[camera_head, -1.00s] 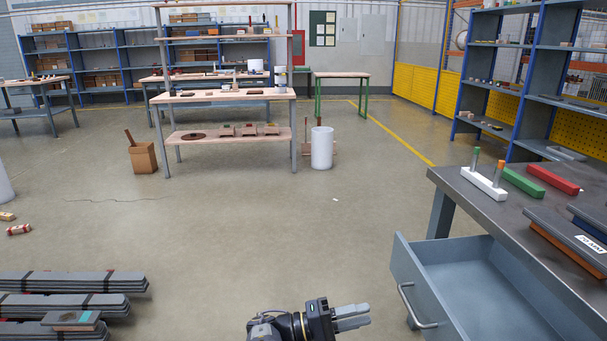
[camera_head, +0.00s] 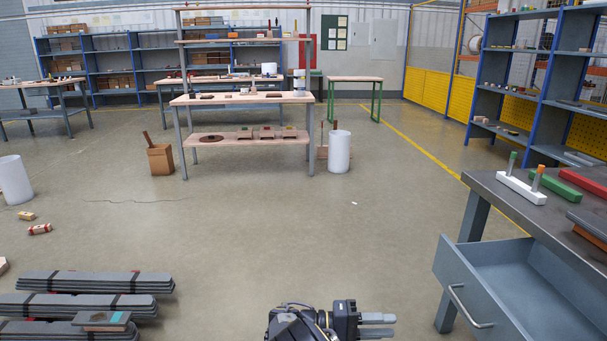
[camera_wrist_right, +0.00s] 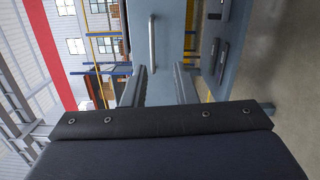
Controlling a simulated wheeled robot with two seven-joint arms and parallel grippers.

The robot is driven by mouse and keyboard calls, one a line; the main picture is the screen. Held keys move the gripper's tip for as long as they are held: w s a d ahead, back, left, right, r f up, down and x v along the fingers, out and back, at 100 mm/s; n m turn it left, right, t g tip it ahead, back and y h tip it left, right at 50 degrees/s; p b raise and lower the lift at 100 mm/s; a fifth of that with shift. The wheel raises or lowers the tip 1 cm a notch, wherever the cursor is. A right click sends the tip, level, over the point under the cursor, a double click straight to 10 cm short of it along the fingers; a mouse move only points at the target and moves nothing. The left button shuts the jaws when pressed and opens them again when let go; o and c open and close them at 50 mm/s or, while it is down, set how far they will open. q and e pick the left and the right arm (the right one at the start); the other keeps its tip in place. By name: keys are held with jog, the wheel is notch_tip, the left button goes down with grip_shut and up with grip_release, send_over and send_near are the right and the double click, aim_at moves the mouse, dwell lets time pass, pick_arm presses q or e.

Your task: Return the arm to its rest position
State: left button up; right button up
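My right gripper (camera_head: 377,325) shows at the bottom of the head view, its fingers pointing right, out over the floor. In the right wrist view the two grey fingers (camera_wrist_right: 163,84) stand apart with nothing held between them. The open drawer (camera_head: 471,282) of the bench lies to the right of the gripper in the head view, apart from the fingertips. The drawer's front and handle (camera_wrist_right: 152,40) show beyond the fingers in the right wrist view. My left arm and gripper are not in view.
Strapped grey bars (camera_head: 95,283) lie at lower left. A white cylinder (camera_head: 339,152) stands by the middle shelf table (camera_head: 240,99).

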jog(key=s+d+f+g+y, duration=0.1)
jog(key=s+d+g+y, duration=0.2)
jog(key=s+d+y, duration=0.85)
jog(key=s+a+r+m+t+y, duration=0.1)
jog(key=s+a+r+t+y, duration=0.3)
jog(key=s, duration=0.4)
jog(key=s+a+r+m+t+y, duration=0.1)
jog(key=s+a+r+t+y, duration=0.15)
jog(key=s+t+y, duration=0.35)
notch_tip(320, 180, up, 26)
jog(key=p, duration=2.6)
jog(key=shift+s+a+g, duration=0.35)
jog(key=shift+s+g, duration=0.05)
jog(key=shift+s, duration=0.05)
